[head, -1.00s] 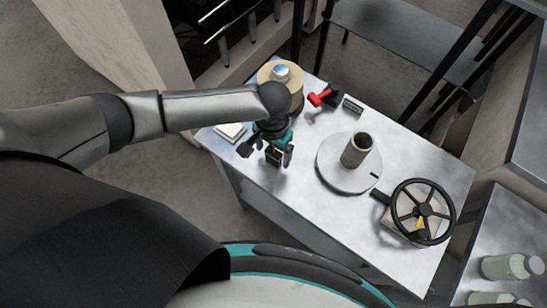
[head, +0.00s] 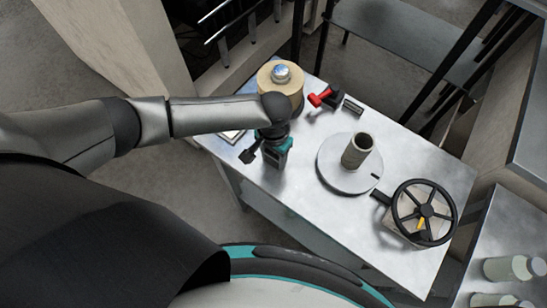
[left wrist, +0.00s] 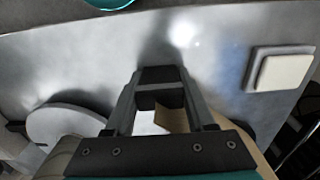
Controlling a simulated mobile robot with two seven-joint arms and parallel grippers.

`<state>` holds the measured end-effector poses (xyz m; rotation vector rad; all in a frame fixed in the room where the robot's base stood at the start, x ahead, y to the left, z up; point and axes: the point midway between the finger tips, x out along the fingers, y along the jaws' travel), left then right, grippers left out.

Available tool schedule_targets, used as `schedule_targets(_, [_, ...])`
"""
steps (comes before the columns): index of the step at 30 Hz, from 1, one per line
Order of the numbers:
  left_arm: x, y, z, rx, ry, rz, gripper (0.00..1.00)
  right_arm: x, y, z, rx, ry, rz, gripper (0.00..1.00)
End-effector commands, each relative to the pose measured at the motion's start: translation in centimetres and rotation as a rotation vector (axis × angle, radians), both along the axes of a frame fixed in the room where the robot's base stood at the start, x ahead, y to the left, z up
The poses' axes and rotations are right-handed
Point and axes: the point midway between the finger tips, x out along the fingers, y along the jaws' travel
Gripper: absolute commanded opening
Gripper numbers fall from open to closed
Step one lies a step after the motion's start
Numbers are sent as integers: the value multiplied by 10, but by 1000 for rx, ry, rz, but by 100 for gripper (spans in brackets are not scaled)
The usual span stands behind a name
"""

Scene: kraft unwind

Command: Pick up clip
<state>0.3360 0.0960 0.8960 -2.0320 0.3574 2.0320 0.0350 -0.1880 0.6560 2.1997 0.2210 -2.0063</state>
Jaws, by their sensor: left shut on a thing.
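A small dark block, which looks like the clip (left wrist: 160,97), sits between the fingertips of my left gripper (left wrist: 160,78) in the left wrist view. The left gripper (head: 274,160) is shut on it over the near left part of the metal table (head: 300,205) in the head view. The clip is mostly hidden by the fingers there, and I cannot tell whether it still touches the table. My right gripper is not in view.
A kraft roll (head: 279,92) stands behind the gripper. A red-and-black tool (head: 322,98) and a small dark block (head: 353,107) lie right of it. A round plate with a core (head: 357,151) and a black handwheel (head: 423,212) stand further right. A pale square pad (left wrist: 282,72) lies nearby.

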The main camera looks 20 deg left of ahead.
Motion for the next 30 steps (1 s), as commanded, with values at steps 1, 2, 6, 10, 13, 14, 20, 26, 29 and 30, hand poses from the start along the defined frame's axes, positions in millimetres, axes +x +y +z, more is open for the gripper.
schedule_targets(1, [0, 0, 0, 0, 0, 0, 29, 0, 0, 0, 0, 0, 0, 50])
schedule_targets(2, [0, 0, 0, 0, 0, 0, 26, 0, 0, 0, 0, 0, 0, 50])
schedule_targets(6, [0, 0, 0, 0, 0, 0, 10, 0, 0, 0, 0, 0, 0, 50])
schedule_targets(10, [0, 0, 0, 0, 0, 0, 0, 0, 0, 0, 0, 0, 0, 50])
schedule_targets(13, [0, 0, 0, 0, -1, 0, 0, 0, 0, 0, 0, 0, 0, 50])
schedule_targets(14, [0, 0, 0, 0, -1, 0, 0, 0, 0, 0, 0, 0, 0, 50])
schedule_targets(20, [0, 0, 3, -1, -1, 0, 0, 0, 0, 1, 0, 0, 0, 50])
schedule_targets(26, [1, -1, 21, -3, -1, -1, 0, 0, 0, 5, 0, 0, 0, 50])
schedule_targets(29, [1, -1, 41, -4, -4, -1, 0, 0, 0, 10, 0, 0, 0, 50])
schedule_targets(30, [1, 0, 51, -3, -3, -1, 0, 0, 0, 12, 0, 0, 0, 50])
